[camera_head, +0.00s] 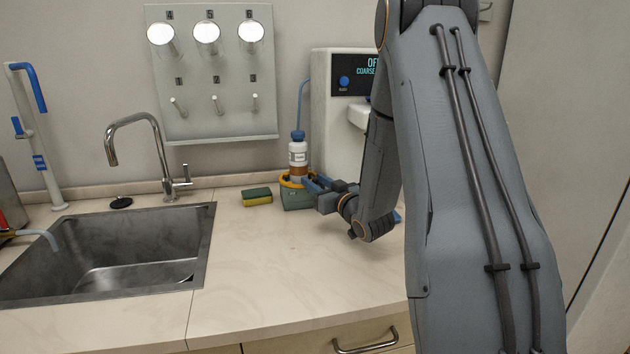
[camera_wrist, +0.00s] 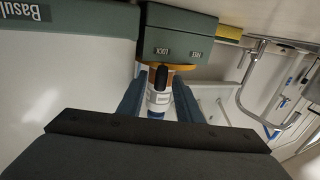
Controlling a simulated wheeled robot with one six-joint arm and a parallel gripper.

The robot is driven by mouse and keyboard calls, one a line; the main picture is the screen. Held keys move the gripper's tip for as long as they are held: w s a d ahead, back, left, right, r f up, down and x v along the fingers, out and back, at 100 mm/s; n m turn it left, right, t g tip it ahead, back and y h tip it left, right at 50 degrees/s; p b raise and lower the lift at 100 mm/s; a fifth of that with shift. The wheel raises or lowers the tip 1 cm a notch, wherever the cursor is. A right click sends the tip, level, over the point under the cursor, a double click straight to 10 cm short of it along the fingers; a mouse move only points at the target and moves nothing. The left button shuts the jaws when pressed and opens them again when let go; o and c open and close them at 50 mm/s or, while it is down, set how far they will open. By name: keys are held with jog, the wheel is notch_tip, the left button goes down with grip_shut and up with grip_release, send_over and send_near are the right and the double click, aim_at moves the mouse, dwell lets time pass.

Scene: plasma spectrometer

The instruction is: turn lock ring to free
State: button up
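The lock ring is a yellow-orange ring (camera_head: 286,181) around the foot of a white and brown bottle (camera_head: 298,158), on top of a green block (camera_head: 296,200). In the wrist view the ring (camera_wrist: 183,67) shows beside the block (camera_wrist: 178,30), which is marked LOCK and FREE. A black tab (camera_wrist: 164,77) projects from the ring and appears nearer the LOCK mark. My gripper (camera_head: 308,185) is at the ring's right side. In the wrist view my gripper (camera_wrist: 161,82) has its two blue fingers apart, one on each side of the tab, with gaps visible. The ring's far side is hidden.
A yellow-green sponge (camera_head: 257,196) lies left of the block. A white instrument (camera_head: 335,110) with a display stands behind, partly hidden by my arm. A blue tube (camera_head: 302,100) rises from the bottle. A sink (camera_head: 110,250) is at left; the front counter is clear.

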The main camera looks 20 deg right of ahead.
jog(key=shift+w, duration=0.25)
grip_shut()
